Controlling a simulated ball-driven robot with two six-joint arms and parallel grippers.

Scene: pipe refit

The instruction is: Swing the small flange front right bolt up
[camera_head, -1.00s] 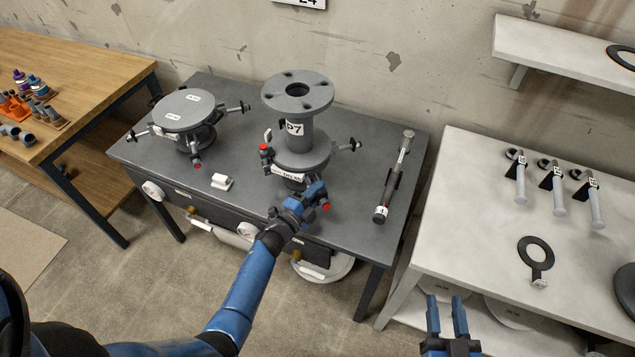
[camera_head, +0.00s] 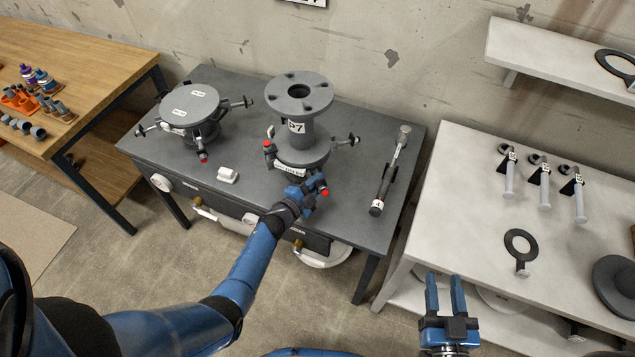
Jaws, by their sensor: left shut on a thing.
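My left gripper (camera_head: 312,190) is shut at the front right of the flange on the front right bolt (camera_head: 325,192), whose red end shows just beside the fingers; most of the bolt is hidden by the gripper. My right gripper (camera_head: 445,296) is open and empty in front of the pale table.
A capped round flange (camera_head: 189,105) with swing bolts stands at the left of the dark table (camera_head: 240,205). A white block (camera_head: 228,175) and a wrench-like tool (camera_head: 389,172) lie on it. The pale table (camera_head: 450,215) holds several labelled tools and a black ring gasket (camera_head: 521,244).

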